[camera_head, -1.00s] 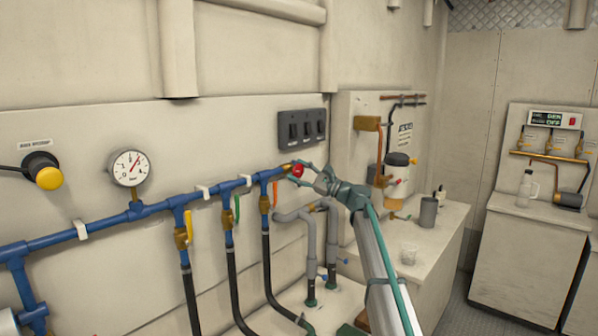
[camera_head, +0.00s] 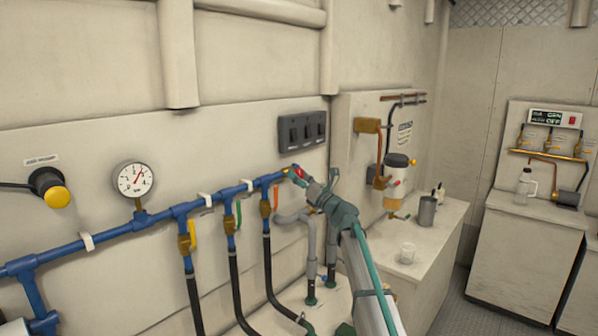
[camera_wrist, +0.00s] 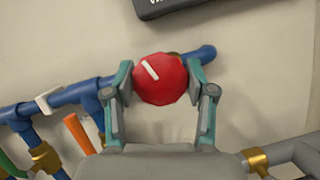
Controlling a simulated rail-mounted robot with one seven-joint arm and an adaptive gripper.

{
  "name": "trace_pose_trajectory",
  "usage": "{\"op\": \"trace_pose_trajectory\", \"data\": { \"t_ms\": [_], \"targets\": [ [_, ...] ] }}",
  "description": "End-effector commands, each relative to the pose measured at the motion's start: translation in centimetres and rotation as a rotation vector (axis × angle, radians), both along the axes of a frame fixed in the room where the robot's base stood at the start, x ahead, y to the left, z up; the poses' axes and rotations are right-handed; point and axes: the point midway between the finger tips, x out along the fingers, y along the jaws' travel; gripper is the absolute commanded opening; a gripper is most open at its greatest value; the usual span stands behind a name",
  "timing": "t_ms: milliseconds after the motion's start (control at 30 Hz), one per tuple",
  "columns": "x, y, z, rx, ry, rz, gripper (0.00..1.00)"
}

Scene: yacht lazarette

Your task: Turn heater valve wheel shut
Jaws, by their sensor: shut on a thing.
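The red valve wheel (camera_wrist: 160,85) sits at the right end of the blue pipe (camera_wrist: 88,93), with a white mark slanting across its upper left. It also shows small in the head view (camera_head: 299,172). My gripper (camera_wrist: 160,88) has its two fingers on the left and right sides of the wheel, shut on it. In the head view my gripper (camera_head: 304,175) reaches the wheel from the lower right and partly covers it. The wheel's stem behind it is mostly hidden.
Coloured-lever valves and black hoses hang from the blue pipe, with an orange lever (camera_head: 275,194) close left. A pressure gauge (camera_head: 135,179) and a black switch panel (camera_head: 303,131) are on the wall. Grey pipes (camera_head: 311,240) stand beneath my arm. A cup (camera_head: 407,253) stands on the right counter.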

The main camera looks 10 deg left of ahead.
Motion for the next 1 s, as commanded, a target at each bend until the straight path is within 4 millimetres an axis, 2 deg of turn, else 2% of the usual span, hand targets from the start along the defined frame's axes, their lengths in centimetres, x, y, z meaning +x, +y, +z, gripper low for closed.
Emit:
{"op": "trace_pose_trajectory", "data": {
  "t_ms": [67, 433, 1000],
  "targets": [
    [-0.24, 0.06, 0.45, 0.036, 0.055, 0.001, 0.2],
    [-0.13, 0.02, 0.25, 0.162, 0.243, 0.0, 0.2],
    [-0.05, 0.03, 0.01, 0.198, 0.296, 0.0, 0.2]
  ]
}}
